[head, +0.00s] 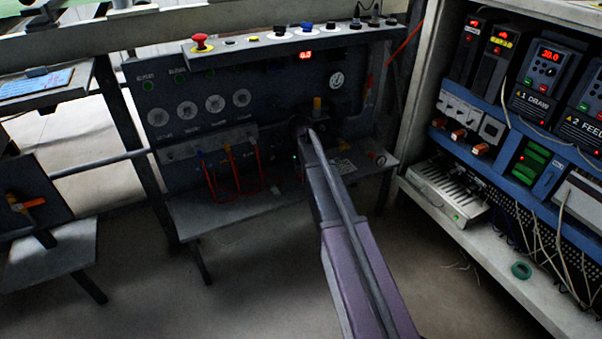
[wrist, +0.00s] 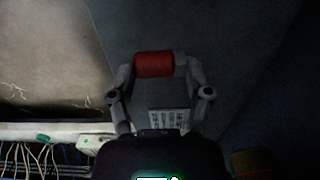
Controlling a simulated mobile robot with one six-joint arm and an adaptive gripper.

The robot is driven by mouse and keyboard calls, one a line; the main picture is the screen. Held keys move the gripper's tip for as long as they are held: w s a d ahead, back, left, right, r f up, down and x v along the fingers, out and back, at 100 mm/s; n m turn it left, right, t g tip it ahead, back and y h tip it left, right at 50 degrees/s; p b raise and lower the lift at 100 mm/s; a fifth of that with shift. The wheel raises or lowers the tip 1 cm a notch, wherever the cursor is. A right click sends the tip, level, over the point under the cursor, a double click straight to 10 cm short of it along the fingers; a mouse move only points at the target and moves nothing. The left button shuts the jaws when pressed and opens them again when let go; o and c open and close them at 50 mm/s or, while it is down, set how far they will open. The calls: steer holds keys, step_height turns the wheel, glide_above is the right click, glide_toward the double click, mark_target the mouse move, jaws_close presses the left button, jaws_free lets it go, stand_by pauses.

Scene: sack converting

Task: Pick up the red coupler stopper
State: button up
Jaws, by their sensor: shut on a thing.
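The red coupler stopper (wrist: 154,65) is a short red cylinder in the wrist view. It lies crosswise between the two fingertips of my gripper (wrist: 155,72), one finger at each end. My gripper is shut on it. A grey surface lies behind the stopper; I cannot tell whether the stopper touches it. In the head view my arm reaches to the dark panel, and its end is in shadow near the panel's lower right. The stopper is not distinguishable there.
The panel (head: 180,90) has gauges, red hoses (head: 230,170) and a shelf (head: 215,213) below. A row of buttons with a red mushroom button (head: 201,43) runs along its top. An open electrical cabinet (head: 422,100) stands at the right, with a green ring (head: 521,270) on its ledge.

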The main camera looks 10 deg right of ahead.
steer(key=shift+r+p, duration=0.35)
steer(key=shift+r, duration=0.35)
steer(key=s+r+p, duration=0.1)
steer(key=s, duration=1.5)
steer(key=shift+r, duration=0.2)
step_height(320, 180, up, 14)
steer(key=p, duration=1.4)
steer(key=shift+s, duration=0.1)
